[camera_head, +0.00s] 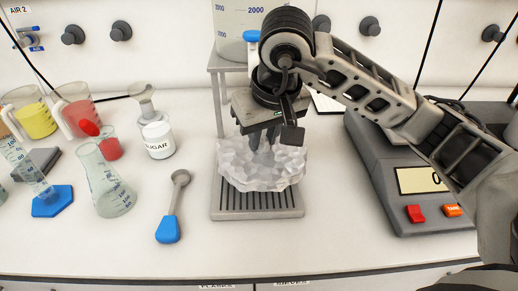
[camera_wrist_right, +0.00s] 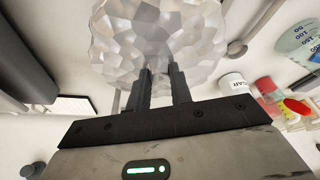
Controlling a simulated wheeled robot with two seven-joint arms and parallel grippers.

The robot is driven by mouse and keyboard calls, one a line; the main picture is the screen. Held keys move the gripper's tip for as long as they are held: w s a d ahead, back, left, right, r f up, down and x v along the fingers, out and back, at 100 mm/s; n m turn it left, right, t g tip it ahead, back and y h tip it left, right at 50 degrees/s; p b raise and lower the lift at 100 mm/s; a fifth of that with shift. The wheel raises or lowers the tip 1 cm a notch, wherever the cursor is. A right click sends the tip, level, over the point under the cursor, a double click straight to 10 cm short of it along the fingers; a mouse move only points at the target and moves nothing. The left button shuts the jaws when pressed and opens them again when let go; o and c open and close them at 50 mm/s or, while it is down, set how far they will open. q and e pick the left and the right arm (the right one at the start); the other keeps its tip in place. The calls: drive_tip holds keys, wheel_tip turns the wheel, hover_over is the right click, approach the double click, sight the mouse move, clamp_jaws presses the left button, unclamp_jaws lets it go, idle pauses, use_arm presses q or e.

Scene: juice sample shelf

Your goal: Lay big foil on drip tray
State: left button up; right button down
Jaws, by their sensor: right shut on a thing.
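The big foil (camera_head: 262,167) is a crumpled, silvery sheet over the back part of the drip tray (camera_head: 257,213). The tray is grey and slatted, and its front part shows bare. From the head view I cannot tell whether the foil touches the tray. My right gripper (camera_head: 262,146) points down at the foil's back edge and is shut on it. In the right wrist view, the foil (camera_wrist_right: 160,40) fills the top middle, at the tips of the right gripper (camera_wrist_right: 160,75). My left gripper does not show.
A stand with a large graduated vessel (camera_head: 232,35) rises behind the tray. A scale (camera_head: 420,180) is at the right. The front counter is clear.

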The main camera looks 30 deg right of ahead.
sight(259, 153)
drive_tip(key=p+x, duration=0.1)
drive_tip(key=x, duration=0.2)
drive_tip(key=shift+w+a+f, duration=0.1)
drive_tip(key=shift+a+f, duration=0.1)
drive_tip(key=shift+f, duration=0.6)
drive_tip(key=shift+f, duration=0.1)
drive_tip(key=shift+f+b, duration=0.15)
drive_tip(key=shift+b, duration=0.25)
drive_tip(key=c, duration=1.3)
unclamp_jaws()
drive_tip(key=shift+o, duration=0.2)
